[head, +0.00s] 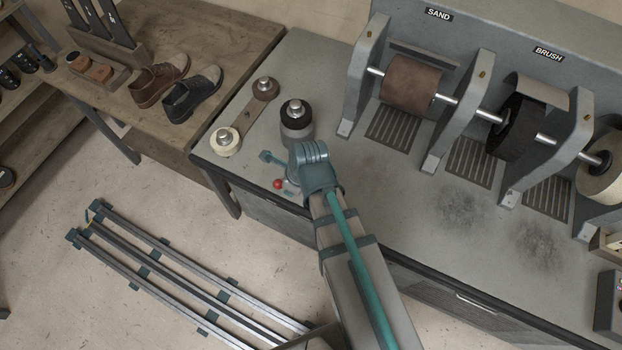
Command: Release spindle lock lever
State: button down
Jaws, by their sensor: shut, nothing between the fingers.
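A small lever with a red ball knob (278,183) sits near the left front edge of the grey machine bench. It is just left of my teal wrist, which hides part of the lever and its base. My gripper (309,158) is at the arm's end, beside the lever and in front of a post with a black spool (296,115). Its fingers are mostly hidden by the wrist, and I see nothing held. A small teal piece (270,157) shows left of the wrist; I cannot tell what it belongs to. Contact with the lever cannot be told.
A plate carries a cream spool (226,140) and a brown spool (266,88) behind the lever. The sanding drum (411,82) and black brush (515,127) stand right on a shaft between upright brackets. Shoes (191,93) sit on a wooden table (232,35).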

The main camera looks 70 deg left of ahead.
jog(key=shift+s+a, duration=0.35)
jog(key=shift+a, duration=0.15)
dwell(0.3)
jog(key=d, duration=0.1)
jog(key=w+d, duration=0.2)
jog(key=shift+w+d+f, duration=0.25)
jog(key=b+v, duration=0.2)
jog(key=v, duration=0.7)
jog(key=shift+r, duration=0.3)
